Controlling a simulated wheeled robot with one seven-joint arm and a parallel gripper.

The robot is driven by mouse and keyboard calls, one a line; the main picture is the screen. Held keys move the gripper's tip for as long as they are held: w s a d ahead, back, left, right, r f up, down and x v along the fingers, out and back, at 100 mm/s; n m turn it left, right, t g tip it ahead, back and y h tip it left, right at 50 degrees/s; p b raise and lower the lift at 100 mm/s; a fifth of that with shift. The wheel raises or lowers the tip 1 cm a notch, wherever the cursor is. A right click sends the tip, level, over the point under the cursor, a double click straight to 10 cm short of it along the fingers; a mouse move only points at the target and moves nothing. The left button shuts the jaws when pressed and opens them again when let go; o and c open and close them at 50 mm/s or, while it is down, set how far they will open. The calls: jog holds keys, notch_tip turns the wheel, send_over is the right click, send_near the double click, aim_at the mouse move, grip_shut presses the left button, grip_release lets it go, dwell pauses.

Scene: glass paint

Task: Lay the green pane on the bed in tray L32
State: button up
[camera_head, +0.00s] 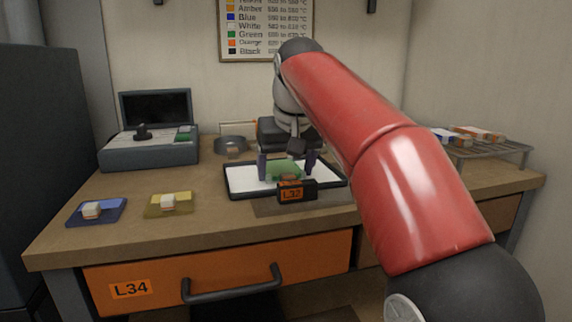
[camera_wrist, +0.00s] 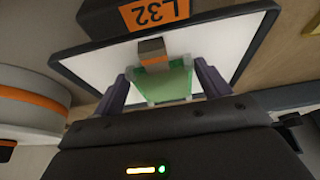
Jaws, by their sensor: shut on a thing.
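The green pane (camera_head: 283,171) is between the two dark purple fingers of my gripper (camera_head: 286,163), which is shut on its opposite sides. In the wrist view the pane (camera_wrist: 172,88) shows between the fingers (camera_wrist: 163,88), with a small brown-grey block (camera_wrist: 152,50) at its far edge. The pane is over the white bed (camera_head: 242,178) of the black-rimmed tray L32 (camera_head: 229,181). Whether it touches the bed or hangs just above it, I cannot tell. The orange L32 label (camera_head: 291,194) is on the tray's front.
A blue pane (camera_head: 112,215) and a yellow pane (camera_head: 183,208), each with a small block on top, lie at the left of the wooden bench. A grey device (camera_head: 150,155) stands behind them, and a round grey dish (camera_head: 231,144) is behind the tray. A rack (camera_head: 490,150) stands at right.

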dwell(0.3)
jog(key=o, duration=1.1)
jog(key=shift+r+p, duration=0.95)
jog(key=shift+r, duration=2.5)
